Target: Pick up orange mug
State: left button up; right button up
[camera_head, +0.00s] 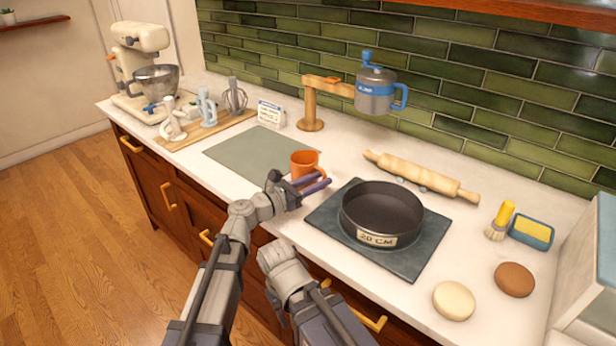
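The orange mug (303,161) stands upright on the white counter, between the grey-green mat and the dark cake tin, with its handle to the right. My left gripper (323,183) is right in front of the mug, low by its near side. Its two purple fingers are apart, pointing right, and cover the mug's lower part. I see nothing clearly held between them, and I cannot tell whether they touch the mug. My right arm comes up from the bottom edge in front of the counter; its gripper fingers do not show.
A round cake tin (382,212) on a dark slab (427,255) stands close to the right of my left gripper. A rolling pin (420,175) lies behind it. A wooden stand (312,110) with a steel mug-like canister (376,92) rises behind. The grey-green mat (240,158) is bare.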

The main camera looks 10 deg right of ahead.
pick_arm(q)
jog(key=x, duration=0.5)
jog(key=shift+d, duration=0.1)
grip_shut()
dwell(1.3)
